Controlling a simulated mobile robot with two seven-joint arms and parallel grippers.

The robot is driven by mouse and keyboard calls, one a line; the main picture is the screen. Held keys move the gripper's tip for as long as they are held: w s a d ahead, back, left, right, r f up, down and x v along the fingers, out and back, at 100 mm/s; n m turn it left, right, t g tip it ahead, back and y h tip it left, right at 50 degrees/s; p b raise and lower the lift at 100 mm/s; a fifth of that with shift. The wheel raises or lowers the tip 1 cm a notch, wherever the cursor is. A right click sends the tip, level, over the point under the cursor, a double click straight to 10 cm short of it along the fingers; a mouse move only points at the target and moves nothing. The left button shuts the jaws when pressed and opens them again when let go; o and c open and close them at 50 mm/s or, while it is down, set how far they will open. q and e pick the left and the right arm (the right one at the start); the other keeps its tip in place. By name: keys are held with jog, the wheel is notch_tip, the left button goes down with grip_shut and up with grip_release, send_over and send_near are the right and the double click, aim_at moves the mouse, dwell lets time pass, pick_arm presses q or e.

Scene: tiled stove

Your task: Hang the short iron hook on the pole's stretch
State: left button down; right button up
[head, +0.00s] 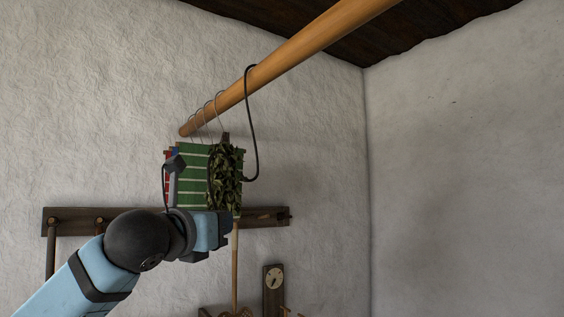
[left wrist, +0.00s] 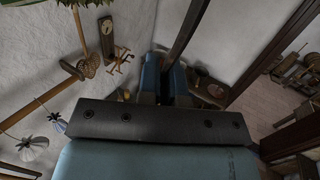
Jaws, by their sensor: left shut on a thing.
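A wooden pole (head: 290,48) slants from the upper right down to the left. A thin black iron hook (head: 257,130) shows at the pole; its bent top is at the pole and its lower end curls left by a leaf bundle. I cannot tell whether its top bears on the pole. My left gripper (head: 228,229) is below the leaves, its fingertips partly hidden. In the left wrist view, my left gripper (left wrist: 165,78) is shut on a dark bar (left wrist: 186,32), seemingly the hook's shank; the join with the fingers is partly hidden. My right gripper is not in view.
The leaf bundle (head: 226,175) and a green striped cloth (head: 192,170) hang below the pole's far left end, close to my gripper. A dark peg rail (head: 265,216) is on the wall behind. A small clock (head: 273,283) is below it. The right side is free.

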pick_arm(q)
jog(key=s+d+r+m+g+h, duration=0.25)
jog(key=s+d+r, duration=0.2)
jog(key=r, duration=0.55)
jog(key=s+d+r+m+g+h+p, duration=0.1)
jog(key=s+d+r+h, duration=0.15)
jog(key=s+r, duration=0.4)
jog(key=s+d+r+m+g+h, duration=0.1)
jog(key=s+d+r+g, duration=0.15)
jog(key=s, duration=0.75)
jog(key=s+d+r+m+h+p, duration=0.1)
jog(key=s+d+r+m, duration=0.15)
jog(key=s+r, duration=0.4)
jog(key=w+d+f, duration=0.2)
jog(key=w+d, duration=0.2)
jog(key=d, duration=0.2)
jog(key=w+d+f+n+b, duration=0.1)
jog(key=w+d+f, duration=0.2)
jog(key=d, duration=0.4)
jog(key=shift+w, duration=0.8)
jog(key=shift+d, duration=0.2)
